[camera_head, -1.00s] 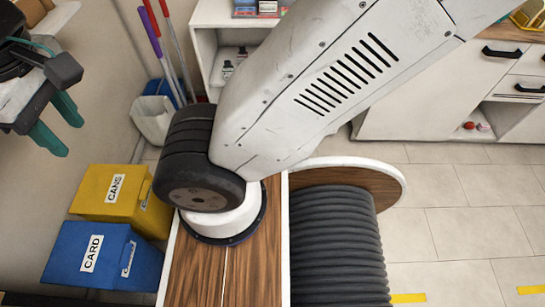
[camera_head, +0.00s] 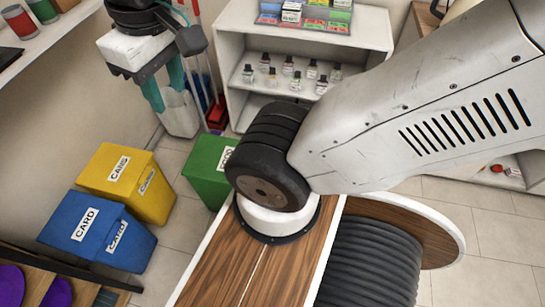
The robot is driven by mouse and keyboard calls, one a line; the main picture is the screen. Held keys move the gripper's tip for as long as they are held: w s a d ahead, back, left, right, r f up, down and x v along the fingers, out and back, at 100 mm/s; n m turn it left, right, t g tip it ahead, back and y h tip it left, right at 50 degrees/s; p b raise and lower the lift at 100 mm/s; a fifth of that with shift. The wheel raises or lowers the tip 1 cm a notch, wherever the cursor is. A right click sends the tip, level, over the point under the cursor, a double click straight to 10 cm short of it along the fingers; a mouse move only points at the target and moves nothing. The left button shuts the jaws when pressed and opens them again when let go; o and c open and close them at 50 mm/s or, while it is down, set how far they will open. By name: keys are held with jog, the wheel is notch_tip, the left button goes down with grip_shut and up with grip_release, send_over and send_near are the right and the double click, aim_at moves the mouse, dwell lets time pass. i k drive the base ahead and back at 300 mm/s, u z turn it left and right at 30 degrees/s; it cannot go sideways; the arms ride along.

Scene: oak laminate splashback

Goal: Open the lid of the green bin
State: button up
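The green bin (camera_head: 205,180) stands on the floor at the centre left, to the right of the yellow bin. Its top looks closed. A white label on it shows only in part, because my arm's dark joint covers the bin's right side. My gripper (camera_head: 168,95) is at the upper left, pointing down, with two teal fingers apart and nothing visible between them that it holds. In the picture it is above and left of the green bin, clear of it.
A yellow bin marked CANS (camera_head: 128,182) and a blue bin marked CARD (camera_head: 95,230) stand at the left. A white dustpan (camera_head: 180,117) and long-handled tools stand behind the gripper. A white shelf unit (camera_head: 240,45) holds small bottles. A dark ribbed coil (camera_head: 370,265) is at lower right.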

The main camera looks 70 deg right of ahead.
aim_at(207, 160)
jog(key=z, duration=0.55)
jog(key=k, duration=0.2)
jog(key=z, duration=1.2)
jog(key=k, duration=0.9)
jog(key=u, duration=0.9)
jog(key=i, duration=0.5)
jog(key=z, duration=0.05)
